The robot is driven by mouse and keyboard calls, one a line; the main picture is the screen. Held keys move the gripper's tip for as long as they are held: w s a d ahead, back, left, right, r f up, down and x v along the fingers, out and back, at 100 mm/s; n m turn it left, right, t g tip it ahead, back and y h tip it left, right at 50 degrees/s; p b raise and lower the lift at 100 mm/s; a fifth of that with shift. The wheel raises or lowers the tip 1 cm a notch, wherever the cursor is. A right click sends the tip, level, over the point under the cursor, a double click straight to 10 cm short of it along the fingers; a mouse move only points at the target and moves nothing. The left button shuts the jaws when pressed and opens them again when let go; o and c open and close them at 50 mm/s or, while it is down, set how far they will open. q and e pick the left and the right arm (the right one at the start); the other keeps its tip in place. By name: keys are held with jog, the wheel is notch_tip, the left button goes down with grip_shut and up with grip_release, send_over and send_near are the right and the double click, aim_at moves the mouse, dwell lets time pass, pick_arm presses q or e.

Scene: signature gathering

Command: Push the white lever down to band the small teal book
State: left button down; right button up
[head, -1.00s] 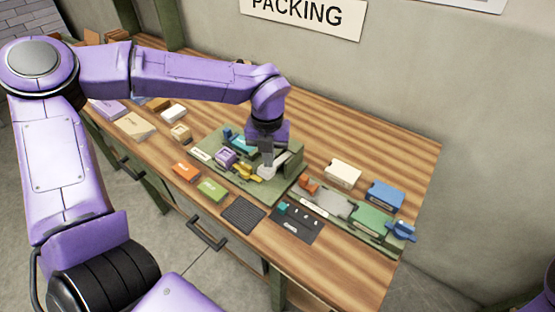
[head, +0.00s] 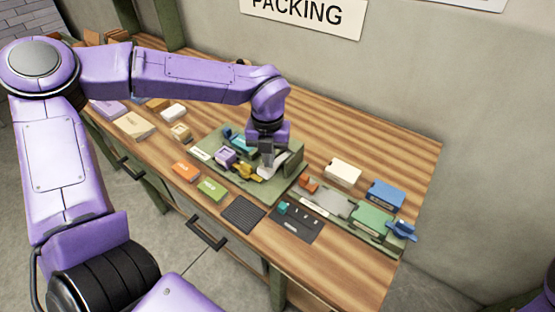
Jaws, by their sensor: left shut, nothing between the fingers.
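My left gripper (head: 267,158) points down over the green banding fixture (head: 207,154) in the middle of the table. Its fingers are shut and empty. The white lever (head: 274,168) shows at the fingertips, partly covered by them; I cannot tell whether they touch. A small teal piece (head: 237,140) lies at the back of the fixture, probably the teal book; it is too small to see any band on it. A purple block (head: 226,156) and a yellow part (head: 246,172) sit beside it. My right gripper is out of view.
Orange (head: 185,171) and green (head: 212,190) blocks and dark mats (head: 243,214) line the front.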

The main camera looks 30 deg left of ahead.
aim_at(269, 174)
pick_arm(q)
jog(key=shift+f+b, duration=2.05)
jog(key=shift+f, duration=1)
dwell(0.4)
notch_tip(269, 174, up, 9)
jog(key=p, duration=0.8)
jog(key=shift+r, duration=0.15)
